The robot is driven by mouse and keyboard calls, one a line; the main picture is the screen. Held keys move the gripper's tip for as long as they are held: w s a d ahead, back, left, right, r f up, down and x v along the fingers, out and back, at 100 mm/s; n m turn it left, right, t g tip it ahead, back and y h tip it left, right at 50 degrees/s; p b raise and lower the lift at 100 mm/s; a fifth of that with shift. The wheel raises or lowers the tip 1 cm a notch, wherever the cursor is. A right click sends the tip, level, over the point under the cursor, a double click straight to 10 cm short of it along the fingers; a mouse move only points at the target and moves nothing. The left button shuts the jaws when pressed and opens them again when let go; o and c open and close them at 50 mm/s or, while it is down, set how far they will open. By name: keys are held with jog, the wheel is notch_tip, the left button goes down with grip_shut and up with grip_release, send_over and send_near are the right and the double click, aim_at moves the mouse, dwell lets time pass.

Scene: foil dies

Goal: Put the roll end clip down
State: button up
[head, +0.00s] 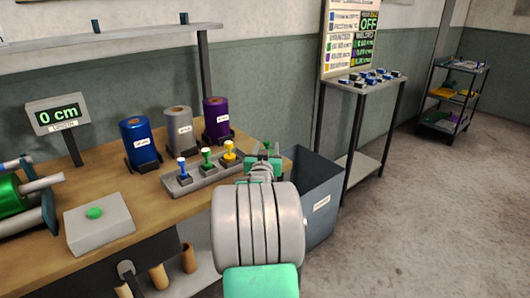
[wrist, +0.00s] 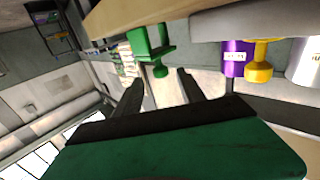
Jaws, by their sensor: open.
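My gripper (wrist: 160,88) is open in the wrist view, with its two dark fingers apart and nothing held between them. A green clip (wrist: 150,45) with a rounded knob is just beyond the fingertips. The wrist picture is upside down, and the clip appears to rest against the wooden bench (wrist: 120,14) near its edge; its exact contact is hard to tell. In the head view, my gripper (head: 265,152) is over the right end of the bench (head: 150,172). My own arm hides much there, and I cannot clearly separate the clip from my green hand.
A grey block (head: 180,188) with blue, green and yellow stamps is left of my gripper. Blue (head: 140,142), silver (head: 180,130) and purple (head: 216,118) rolls stand behind. A grey bin (head: 318,180) is close on the right. Open floor lies farther right.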

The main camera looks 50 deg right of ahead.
aim_at(267, 144)
jog(key=x, duration=0.4)
jog(key=shift+w+f, duration=0.1)
jog(key=shift+w, duration=0.05)
jog(key=shift+c, duration=0.4)
grip_shut()
